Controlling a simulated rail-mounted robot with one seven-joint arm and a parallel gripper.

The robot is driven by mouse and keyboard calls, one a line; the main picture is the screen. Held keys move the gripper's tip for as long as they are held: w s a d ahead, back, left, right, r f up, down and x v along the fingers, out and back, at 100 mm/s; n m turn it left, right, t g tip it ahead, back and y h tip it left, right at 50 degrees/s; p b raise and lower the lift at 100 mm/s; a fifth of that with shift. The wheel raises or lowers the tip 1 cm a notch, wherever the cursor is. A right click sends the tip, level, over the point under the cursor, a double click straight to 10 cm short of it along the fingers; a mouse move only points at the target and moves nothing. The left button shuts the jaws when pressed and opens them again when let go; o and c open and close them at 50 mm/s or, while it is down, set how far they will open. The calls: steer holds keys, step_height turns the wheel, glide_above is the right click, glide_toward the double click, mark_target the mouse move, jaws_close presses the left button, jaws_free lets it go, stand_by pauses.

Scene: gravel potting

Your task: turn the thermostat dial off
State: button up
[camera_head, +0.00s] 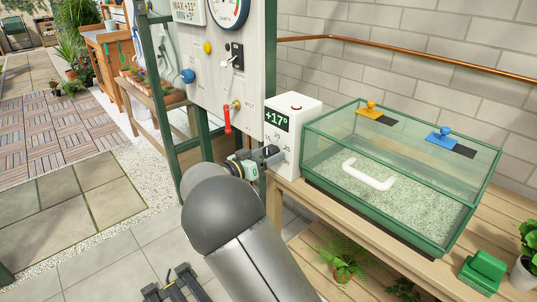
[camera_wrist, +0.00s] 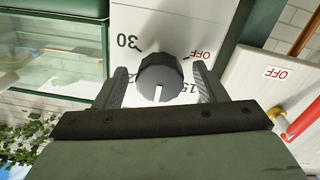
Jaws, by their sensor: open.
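The thermostat (camera_head: 297,108) is a white box with a green "+17°" display, beside the glass case in the head view. In the wrist view its dark round dial (camera_wrist: 161,74) sits on the white face, which appears upside down. The dial's white pointer line aims down in the picture, towards my gripper's base and left of the "15" mark. The "OFF" label (camera_wrist: 200,54) is at upper right of the dial and "30" at upper left. My gripper (camera_wrist: 160,70) is open, one finger on each side of the dial; I cannot tell whether they touch it. The head view shows my gripper (camera_head: 268,156) at the box front.
The glass case (camera_head: 400,175) with a white handle stands right of the thermostat on a wooden bench (camera_head: 345,222). Left is a control panel (camera_head: 215,75) with a red lever (camera_head: 227,120), coloured knobs and a switch. A green block (camera_head: 483,271) sits at front right.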

steer(key=shift+w+d, duration=0.2)
steer(key=c, duration=1)
